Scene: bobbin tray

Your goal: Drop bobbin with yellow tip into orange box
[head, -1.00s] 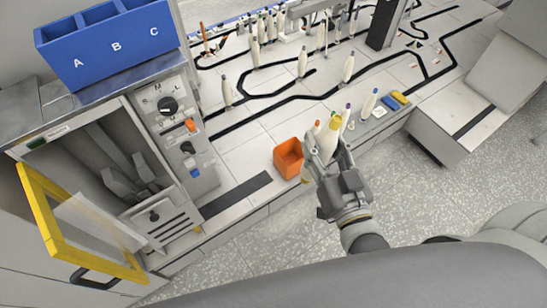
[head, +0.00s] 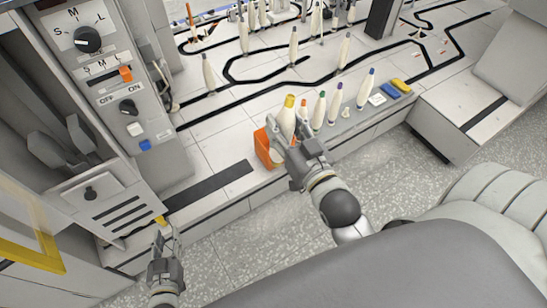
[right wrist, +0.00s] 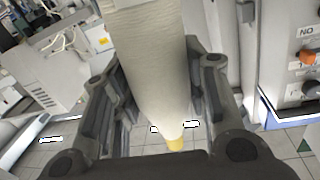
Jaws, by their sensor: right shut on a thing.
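The bobbin with the yellow tip (head: 288,116) is pale and stands nearly upright in my right gripper (head: 284,146), at the orange box. In the right wrist view the bobbin (right wrist: 155,60) runs between the two fingers, its yellow tip toward the bottom. The orange box (head: 263,149) sits on the near edge of the bench, partly hidden behind the gripper and bobbin. Whether the bobbin's lower end is inside the box or above it, I cannot tell. My left gripper (head: 166,242) is at the lower left, in front of the bench, its fingers apart and empty.
Bobbins with orange (head: 303,117), green (head: 319,110), purple (head: 335,103) and blue (head: 366,88) tips stand right of the box. More bobbins stand farther back. A control panel (head: 110,85) rises at left; a dark strip (head: 210,187) lies left of the box.

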